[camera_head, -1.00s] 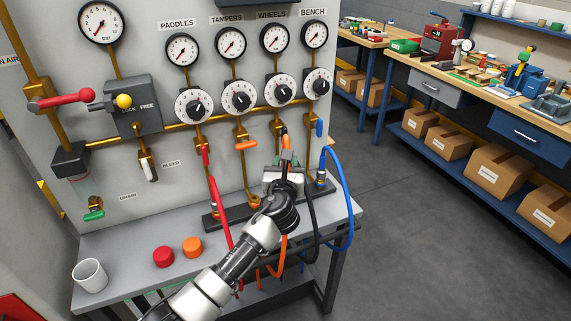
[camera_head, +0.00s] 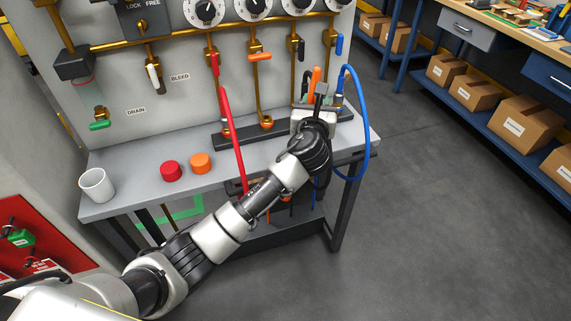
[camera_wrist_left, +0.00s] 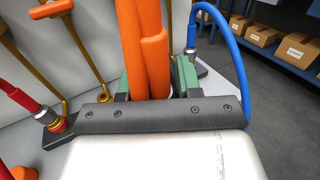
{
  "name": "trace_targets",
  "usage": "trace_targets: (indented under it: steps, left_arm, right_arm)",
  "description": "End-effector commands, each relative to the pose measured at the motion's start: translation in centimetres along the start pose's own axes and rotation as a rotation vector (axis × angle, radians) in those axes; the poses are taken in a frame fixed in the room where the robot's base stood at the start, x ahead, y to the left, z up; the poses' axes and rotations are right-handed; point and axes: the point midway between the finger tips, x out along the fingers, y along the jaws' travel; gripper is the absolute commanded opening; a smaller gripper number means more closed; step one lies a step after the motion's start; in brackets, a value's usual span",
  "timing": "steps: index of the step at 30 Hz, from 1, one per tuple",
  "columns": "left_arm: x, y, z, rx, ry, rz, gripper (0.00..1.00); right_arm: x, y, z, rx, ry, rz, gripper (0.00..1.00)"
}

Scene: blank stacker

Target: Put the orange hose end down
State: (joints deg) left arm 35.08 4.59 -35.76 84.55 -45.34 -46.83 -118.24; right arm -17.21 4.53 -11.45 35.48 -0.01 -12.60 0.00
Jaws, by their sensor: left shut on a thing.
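My left gripper (camera_head: 314,108) is at the right part of the grey bench, in front of the black rail (camera_head: 283,134). It is shut on the orange hose (camera_wrist_left: 146,45), which stands up between the green finger pads in the left wrist view. The upper end of the orange hose also shows above the gripper in the head view (camera_head: 316,77). The gripper hides the hose's lower part and whatever lies directly behind it. My right gripper is not in view.
The red hose (camera_head: 233,130) hangs left of the gripper. The blue hose (camera_head: 367,120) loops close on its right. A red cap (camera_head: 171,171), an orange cap (camera_head: 200,163) and a white cup (camera_head: 97,185) stand on the left bench top, with bare surface around them.

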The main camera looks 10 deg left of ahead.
Motion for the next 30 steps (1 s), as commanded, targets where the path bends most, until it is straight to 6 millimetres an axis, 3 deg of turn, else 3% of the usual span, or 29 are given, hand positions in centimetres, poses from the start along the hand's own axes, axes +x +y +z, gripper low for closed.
trace_targets:
  steps: [1,8,21,27,30]
  left_arm:
    - [-0.2,0.1,-1.1,0.001,-0.002,0.003,0.06]
    - [-0.1,1.2,-2.0,0.004,0.004,0.011,0.06]
    - [3.2,9.6,-7.5,0.003,0.005,0.010,0.06]
    - [3.8,11.0,-8.5,0.002,0.003,0.008,0.06]
    - [3.8,11.0,-10.0,0.001,0.007,0.009,0.06]
  right_arm:
    - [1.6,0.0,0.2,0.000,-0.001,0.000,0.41]
    - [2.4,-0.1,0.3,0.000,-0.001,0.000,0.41]
    - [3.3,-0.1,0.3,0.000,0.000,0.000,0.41]
    - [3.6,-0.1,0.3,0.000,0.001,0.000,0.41]
    - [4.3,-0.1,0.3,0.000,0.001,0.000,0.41]
